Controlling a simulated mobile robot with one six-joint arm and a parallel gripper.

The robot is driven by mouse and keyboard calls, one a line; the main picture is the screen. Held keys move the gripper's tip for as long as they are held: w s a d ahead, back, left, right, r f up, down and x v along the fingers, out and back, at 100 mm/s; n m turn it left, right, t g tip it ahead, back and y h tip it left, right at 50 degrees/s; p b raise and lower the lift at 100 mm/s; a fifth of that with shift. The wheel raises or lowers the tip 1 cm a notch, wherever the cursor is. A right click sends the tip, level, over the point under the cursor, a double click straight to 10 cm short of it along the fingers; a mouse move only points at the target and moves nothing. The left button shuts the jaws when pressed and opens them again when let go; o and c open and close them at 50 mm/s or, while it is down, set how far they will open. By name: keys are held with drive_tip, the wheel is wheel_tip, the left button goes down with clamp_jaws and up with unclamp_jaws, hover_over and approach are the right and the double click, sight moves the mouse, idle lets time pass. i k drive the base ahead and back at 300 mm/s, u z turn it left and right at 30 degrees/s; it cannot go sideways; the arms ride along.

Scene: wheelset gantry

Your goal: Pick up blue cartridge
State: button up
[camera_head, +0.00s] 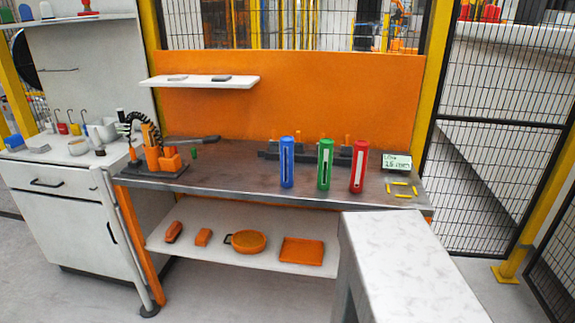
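A blue cartridge (287,165) stands upright on the dark workbench top (230,168), near its front edge. It is a tall cylinder with a pale vertical strip on its front. A green cartridge (325,166) and a red cartridge (359,168) of like shape stand upright to its right, with gaps between them. My gripper is not in view, so I cannot see whether it is open or shut.
A black rack (270,154) lies behind the cartridges. An orange and black device (160,158) stands at the bench's left. A small sign (397,162) and yellow outline (402,189) are at the right. A pale block (405,265) fills the right foreground. A white shelf (200,83) hangs above.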

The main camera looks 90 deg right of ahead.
sight(286, 145)
drive_tip(key=u, duration=0.15)
drive_tip(key=k, duration=1.1)
drive_tip(key=z, duration=0.55)
drive_tip(key=i, duration=0.5)
drive_tip(key=z, duration=0.1)
